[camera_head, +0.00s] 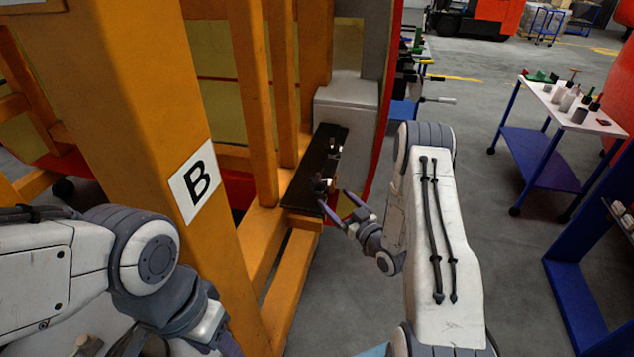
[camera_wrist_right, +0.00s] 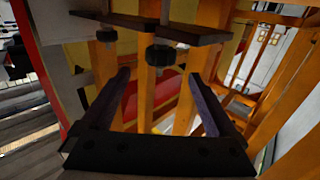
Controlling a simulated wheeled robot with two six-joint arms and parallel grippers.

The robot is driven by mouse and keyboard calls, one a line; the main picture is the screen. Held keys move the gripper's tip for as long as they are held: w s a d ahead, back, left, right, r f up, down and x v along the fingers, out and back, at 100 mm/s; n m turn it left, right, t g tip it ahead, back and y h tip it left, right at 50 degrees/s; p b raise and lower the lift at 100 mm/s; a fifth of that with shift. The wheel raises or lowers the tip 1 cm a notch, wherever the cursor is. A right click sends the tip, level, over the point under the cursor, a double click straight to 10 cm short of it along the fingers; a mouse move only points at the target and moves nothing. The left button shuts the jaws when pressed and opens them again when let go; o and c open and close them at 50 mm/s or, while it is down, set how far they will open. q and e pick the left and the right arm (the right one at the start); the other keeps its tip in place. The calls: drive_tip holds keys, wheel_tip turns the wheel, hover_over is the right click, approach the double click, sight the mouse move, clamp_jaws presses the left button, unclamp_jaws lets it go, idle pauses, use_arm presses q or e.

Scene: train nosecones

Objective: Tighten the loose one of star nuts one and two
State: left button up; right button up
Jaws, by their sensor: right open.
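Two dark star nuts hang on threaded studs under a dark plate (camera_wrist_right: 125,19) in the right wrist view. The nearer star nut (camera_wrist_right: 160,55) is near the picture's middle, and the other star nut (camera_wrist_right: 106,34) is further left. I cannot tell which is loose. My right gripper (camera_wrist_right: 158,76) is open and empty, its fingertips apart below the nearer nut. My left gripper (camera_head: 180,347) is cut off by the bottom edge.
An orange frame with a post marked B (camera_head: 198,182) stands between my arms, and its beams surround the plate. A grey box (camera_head: 346,105) is behind the plate. A blue cart (camera_head: 542,150) with tools stands at right. The floor between is clear.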

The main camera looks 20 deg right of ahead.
sight(323, 187)
drive_tip(key=p+x, duration=0.3)
drive_tip(key=x, duration=0.5)
drive_tip(key=shift+w+a+r, duration=0.1)
drive_tip(key=shift+w+r, duration=0.1)
drive_tip(key=shift+p+x, duration=0.3)
drive_tip(key=shift+x, duration=0.55)
drive_tip(key=shift+f, duration=0.15)
